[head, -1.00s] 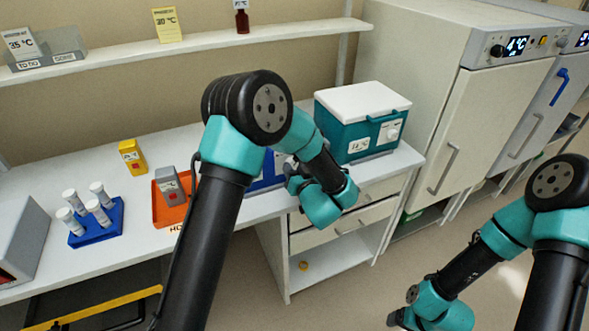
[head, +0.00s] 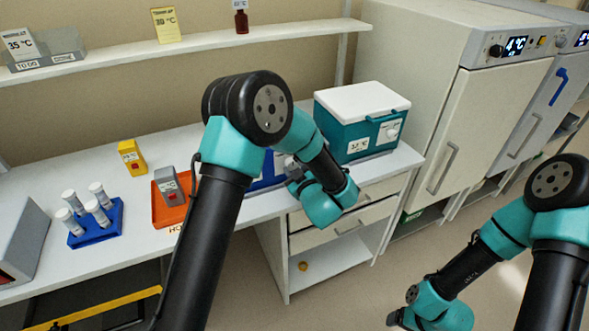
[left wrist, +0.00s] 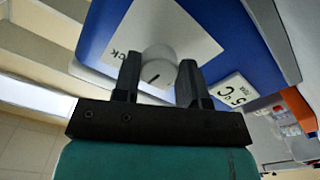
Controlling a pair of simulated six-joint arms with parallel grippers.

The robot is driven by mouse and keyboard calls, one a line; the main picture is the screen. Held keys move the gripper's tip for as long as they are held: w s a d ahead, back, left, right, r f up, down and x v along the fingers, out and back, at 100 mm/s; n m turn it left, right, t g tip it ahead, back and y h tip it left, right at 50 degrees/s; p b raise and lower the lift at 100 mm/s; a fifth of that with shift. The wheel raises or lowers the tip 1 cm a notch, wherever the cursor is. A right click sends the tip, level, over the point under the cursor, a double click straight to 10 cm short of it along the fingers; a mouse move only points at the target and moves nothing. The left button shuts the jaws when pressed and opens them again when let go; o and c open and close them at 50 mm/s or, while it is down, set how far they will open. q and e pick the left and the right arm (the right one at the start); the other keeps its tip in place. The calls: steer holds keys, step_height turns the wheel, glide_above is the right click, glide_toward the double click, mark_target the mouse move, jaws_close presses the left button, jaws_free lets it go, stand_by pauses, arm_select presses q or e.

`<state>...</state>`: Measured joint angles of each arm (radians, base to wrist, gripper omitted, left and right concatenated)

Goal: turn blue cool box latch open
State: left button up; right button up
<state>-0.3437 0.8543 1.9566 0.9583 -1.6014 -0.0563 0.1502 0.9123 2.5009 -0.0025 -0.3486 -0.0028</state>
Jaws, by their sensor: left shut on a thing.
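The blue cool box (head: 266,178) stands on the bench, mostly hidden behind my left arm in the head view. In the left wrist view its blue body (left wrist: 235,38) carries a white panel (left wrist: 187,28) with a round white latch knob (left wrist: 160,62) bearing a dark mark. My left gripper (left wrist: 158,76) is shut on this knob, one finger on each side. In the head view the left gripper (head: 290,171) is at the box's front. My right gripper (head: 398,317) is low at the right, partly cut off, its jaws unclear.
A teal cool box (head: 345,137) with a white lid stands to the right on the bench. An orange tray (head: 160,210) and a blue rack (head: 78,239) of white-capped tubes lie left. Drawers (head: 352,214) are below; incubator cabinets (head: 450,140) stand right.

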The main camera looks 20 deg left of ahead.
arm_select(q)
steer(key=n, duration=0.4)
steer(key=shift+n, duration=0.3)
steer(key=n, duration=0.4)
steer(key=shift+r+n, duration=0.1)
steer(key=shift+n, duration=0.3)
steer(key=shift+d, duration=0.1)
steer(key=o, duration=0.9)
steer(key=shift+o, duration=0.2)
steer(key=v, duration=1.7)
steer(key=shift+s, duration=0.15)
